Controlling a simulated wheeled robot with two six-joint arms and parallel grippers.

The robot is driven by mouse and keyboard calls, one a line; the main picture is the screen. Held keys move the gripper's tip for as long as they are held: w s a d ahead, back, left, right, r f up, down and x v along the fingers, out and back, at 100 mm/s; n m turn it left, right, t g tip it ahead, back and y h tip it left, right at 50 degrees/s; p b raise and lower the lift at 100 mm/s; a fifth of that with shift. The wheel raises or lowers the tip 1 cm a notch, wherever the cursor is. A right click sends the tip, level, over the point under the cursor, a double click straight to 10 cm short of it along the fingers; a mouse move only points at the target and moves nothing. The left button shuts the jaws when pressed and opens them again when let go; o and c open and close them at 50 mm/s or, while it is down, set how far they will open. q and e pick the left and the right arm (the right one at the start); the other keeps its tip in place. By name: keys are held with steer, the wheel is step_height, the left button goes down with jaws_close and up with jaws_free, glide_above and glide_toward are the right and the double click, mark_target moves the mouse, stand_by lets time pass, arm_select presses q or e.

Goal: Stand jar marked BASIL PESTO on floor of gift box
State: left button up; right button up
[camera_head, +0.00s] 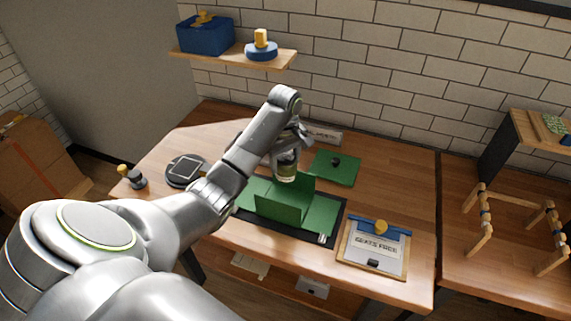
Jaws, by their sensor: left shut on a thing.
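A small jar (286,172) with a pale greenish-yellow band hangs in my left gripper (290,150). The gripper is shut on its upper part; any lettering on the jar is too small to read. The jar is upright or nearly so, just behind and above the green gift box (283,206). The box stands on a black-edged mat (297,238) with green walls raised and flat green areas beside it. Its floor is hidden behind the front wall, and I cannot tell whether the jar's base is inside the walls. My right gripper is out of view.
A green panel with a dark knob (336,162) lies behind the box. A clipboard with a blue bar (381,229) lies front right. A round dark device (187,170) and a small yellow-topped object (131,176) sit left. A wooden rack (481,219) stands right.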

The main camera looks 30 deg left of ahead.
mark_target(285, 181)
arm_select(q)
steer(key=shift+s+d, duration=0.1)
steer(key=shift+d, duration=0.1)
steer(key=shift+w+a+f, duration=0.3)
steer(key=shift+a, duration=0.15)
steer(key=shift+f, duration=0.1)
steer(key=shift+s+d+f, duration=0.15)
steer(key=shift+d+f, duration=0.05)
steer(key=shift+f, duration=0.65)
steer(key=shift+a+f+b, duration=0.1)
steer(key=shift+f+b, duration=0.25)
steer(key=shift+f, duration=1.45)
steer(key=shift+f+b, duration=0.65)
steer(key=shift+f, duration=0.9)
steer(key=shift+f+b, duration=0.3)
steer(key=shift+f, duration=0.55)
steer(key=shift+f+b, duration=0.3)
steer(key=shift+f, duration=0.55)
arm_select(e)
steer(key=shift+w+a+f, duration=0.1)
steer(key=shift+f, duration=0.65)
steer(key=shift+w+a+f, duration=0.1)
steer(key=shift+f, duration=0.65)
arm_select(q)
steer(key=shift+f, duration=0.35)
